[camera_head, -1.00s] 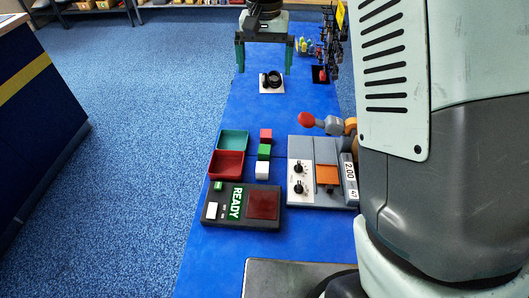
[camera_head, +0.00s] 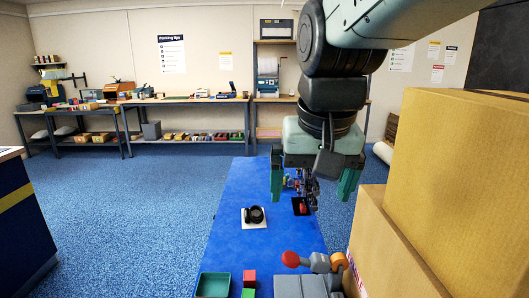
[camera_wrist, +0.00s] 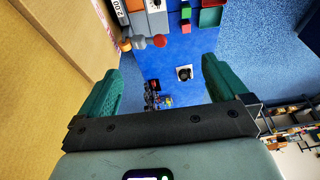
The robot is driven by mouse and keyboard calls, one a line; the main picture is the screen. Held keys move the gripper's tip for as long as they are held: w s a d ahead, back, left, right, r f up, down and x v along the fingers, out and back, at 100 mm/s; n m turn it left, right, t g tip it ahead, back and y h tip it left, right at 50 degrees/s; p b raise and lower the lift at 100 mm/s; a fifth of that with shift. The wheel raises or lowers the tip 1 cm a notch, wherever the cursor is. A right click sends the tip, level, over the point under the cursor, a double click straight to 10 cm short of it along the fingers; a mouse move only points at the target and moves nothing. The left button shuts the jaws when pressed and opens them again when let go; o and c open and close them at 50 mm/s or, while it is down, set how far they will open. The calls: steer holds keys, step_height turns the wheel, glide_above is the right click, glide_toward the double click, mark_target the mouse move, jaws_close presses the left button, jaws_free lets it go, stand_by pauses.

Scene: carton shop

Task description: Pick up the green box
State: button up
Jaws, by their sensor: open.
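A small green box (camera_head: 248,293) is cut by the bottom edge of the head view, just in front of a red cube (camera_head: 249,276). In the wrist view the green box (camera_wrist: 186,13) is near the top, with the red cube (camera_wrist: 186,28) beside it. My gripper (camera_head: 312,190) hangs over the far right part of the blue table, well beyond and above the green box. In the wrist view its two teal fingers (camera_wrist: 160,75) are spread wide with nothing between them.
A teal tray (camera_head: 213,285) stands left of the cubes. A black round item on a white square (camera_head: 254,217) lies on the blue table (camera_head: 240,190). A red-knobbed lever (camera_head: 291,258) stands at front right. Large cartons (camera_head: 455,170) crowd the right side.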

steer(key=s+d, duration=0.1)
steer(key=s, duration=0.2)
steer(key=s+d+f+t, duration=0.1)
steer(key=s, duration=0.3)
steer(key=s+d+t, duration=0.1)
steer(key=s+d, duration=0.1)
steer(key=s, duration=0.2)
steer(key=shift+s+f, duration=0.15)
steer(key=shift+s, duration=0.1)
steer(key=shift+c, duration=0.3)
steer(key=shift+s+d+f, duration=0.1)
steer(key=shift+s, duration=0.1)
steer(key=shift+c, duration=1.3)
steer(key=c, duration=0.5)
